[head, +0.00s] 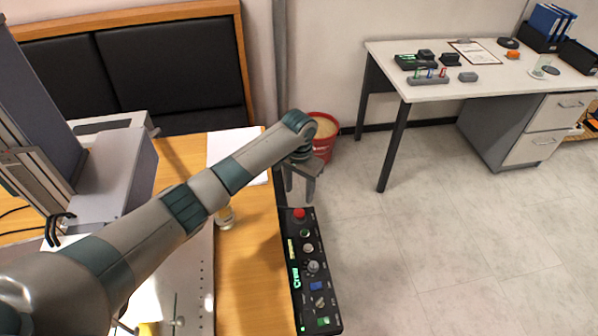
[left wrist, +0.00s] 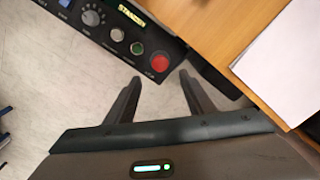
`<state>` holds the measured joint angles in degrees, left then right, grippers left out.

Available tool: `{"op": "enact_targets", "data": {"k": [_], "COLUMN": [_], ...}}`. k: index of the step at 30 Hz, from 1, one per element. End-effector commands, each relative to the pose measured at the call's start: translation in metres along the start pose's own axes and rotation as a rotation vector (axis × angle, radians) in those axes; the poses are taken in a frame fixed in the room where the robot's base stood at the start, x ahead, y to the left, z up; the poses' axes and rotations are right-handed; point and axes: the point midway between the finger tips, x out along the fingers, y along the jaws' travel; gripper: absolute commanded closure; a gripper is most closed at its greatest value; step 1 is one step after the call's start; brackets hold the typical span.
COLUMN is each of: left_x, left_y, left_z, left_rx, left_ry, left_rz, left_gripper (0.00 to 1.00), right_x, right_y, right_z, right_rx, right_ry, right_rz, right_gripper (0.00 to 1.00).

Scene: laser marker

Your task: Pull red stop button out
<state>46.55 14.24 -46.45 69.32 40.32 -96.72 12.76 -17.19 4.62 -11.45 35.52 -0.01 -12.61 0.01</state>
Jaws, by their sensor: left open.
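The red stop button (head: 299,213) sits at the far end of a black control panel (head: 292,250) along the right edge of the wooden desk. In the left wrist view the red button (left wrist: 159,61) is just beyond the fingertips, near the panel's corner. My left gripper (head: 301,197) hangs over the far end of the panel, close to the button. In the left wrist view the left gripper (left wrist: 159,80) is open and empty, with its two fingers apart. Whether the fingertips are level with the button cannot be told. My right gripper is not in view.
The panel also bears a green button (left wrist: 137,48), a grey knob (head: 313,267) and a lit display (left wrist: 131,15). White paper (head: 225,143) lies on the wooden desk (head: 250,285). A red bin (head: 325,145) stands behind. A white table (head: 430,92) is at right; the floor between is clear.

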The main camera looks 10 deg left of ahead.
Motion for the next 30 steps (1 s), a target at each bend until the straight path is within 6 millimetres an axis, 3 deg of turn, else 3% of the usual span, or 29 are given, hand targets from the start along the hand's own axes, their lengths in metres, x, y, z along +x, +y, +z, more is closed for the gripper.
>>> {"op": "enact_targets", "data": {"k": [6, 12, 18, 30], "left_x": [-0.043, -0.071, -0.083, -0.084], "left_y": [0.0, 0.0, 0.0, 0.0], "left_z": [-0.001, -0.001, 0.0, 0.0], "left_rx": [0.0, 0.0, 0.0, 0.0], "left_ry": [0.003, 0.003, 0.002, 0.001], "left_rz": [-0.001, 0.0, -0.001, 0.0], "left_gripper": [0.51, 0.51, 0.51, 0.51], "right_x": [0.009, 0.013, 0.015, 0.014], "right_y": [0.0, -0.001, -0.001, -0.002], "right_z": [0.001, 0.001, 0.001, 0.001], "right_rx": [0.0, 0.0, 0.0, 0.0], "right_ry": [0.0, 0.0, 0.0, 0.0], "right_rz": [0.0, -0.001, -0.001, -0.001], "right_gripper": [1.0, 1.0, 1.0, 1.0]}}
